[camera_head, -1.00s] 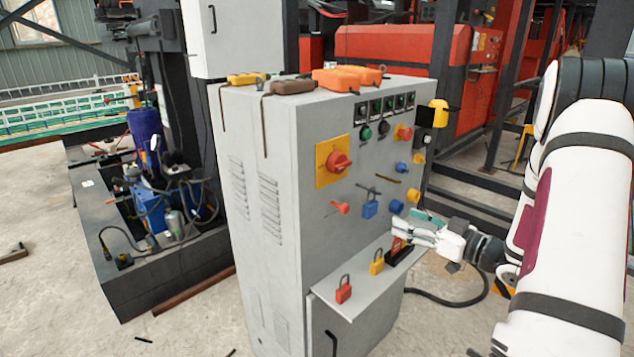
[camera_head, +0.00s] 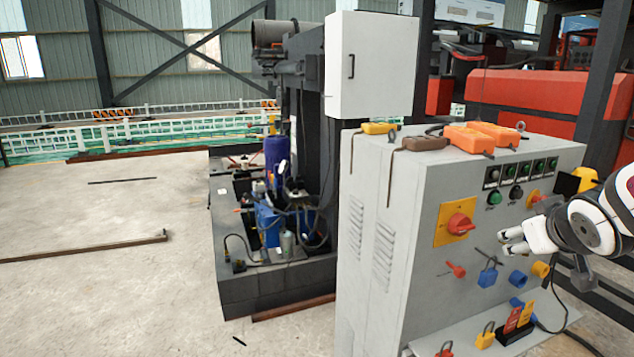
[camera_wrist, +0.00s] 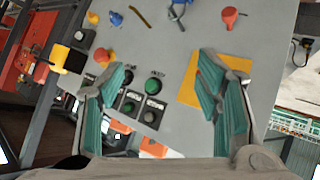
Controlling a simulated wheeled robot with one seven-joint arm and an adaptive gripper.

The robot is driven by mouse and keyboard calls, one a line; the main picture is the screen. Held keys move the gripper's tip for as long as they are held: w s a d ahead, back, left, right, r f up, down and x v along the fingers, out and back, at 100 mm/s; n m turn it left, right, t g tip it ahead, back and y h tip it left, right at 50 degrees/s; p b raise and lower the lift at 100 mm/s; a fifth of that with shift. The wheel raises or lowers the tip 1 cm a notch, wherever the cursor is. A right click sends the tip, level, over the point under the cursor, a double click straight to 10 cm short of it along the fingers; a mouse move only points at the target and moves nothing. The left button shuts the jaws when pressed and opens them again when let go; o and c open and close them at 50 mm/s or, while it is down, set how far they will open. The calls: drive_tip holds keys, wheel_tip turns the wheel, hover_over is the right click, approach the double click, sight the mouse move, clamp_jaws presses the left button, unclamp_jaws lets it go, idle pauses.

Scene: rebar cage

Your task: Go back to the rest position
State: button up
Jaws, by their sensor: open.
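My gripper (camera_head: 515,238) is in front of the right part of the grey control cabinet (camera_head: 385,300), at about the height of the red rotary switch (camera_head: 460,224). Its white fingers point left in the head view. In the wrist view my gripper (camera_wrist: 165,90) is open, with teal pads on both fingers and nothing between them. The cabinet face with green buttons (camera_wrist: 153,86) shows between and beyond the fingers. My arm shows at the right edge of the head view.
On the shelf are a yellow padlock (camera_head: 486,335), a red padlock (camera_head: 445,350) and a dark holder (camera_head: 514,333) with tags. A blue padlock (camera_head: 488,276) hangs on the panel. Orange boxes (camera_head: 470,139) lie on top. Open floor (camera_head: 110,260) is at left.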

drive_tip(key=s+a+g+y+p, duration=0.1)
drive_tip(key=s+a+g+y, duration=0.1)
drive_tip(key=s+a, duration=0.7)
drive_tip(key=s+a+r+g+y+p, duration=0.1)
drive_tip(key=s+a+g, duration=0.3)
drive_tip(key=s+a, duration=0.6)
drive_tip(key=s+y, duration=0.1)
drive_tip(key=s, duration=0.6)
drive_tip(key=shift+s+a+r+m+p, duration=0.15)
drive_tip(key=shift+s+r+m+p, duration=0.05)
drive_tip(key=shift+m+p, duration=0.15)
idle(2.0)
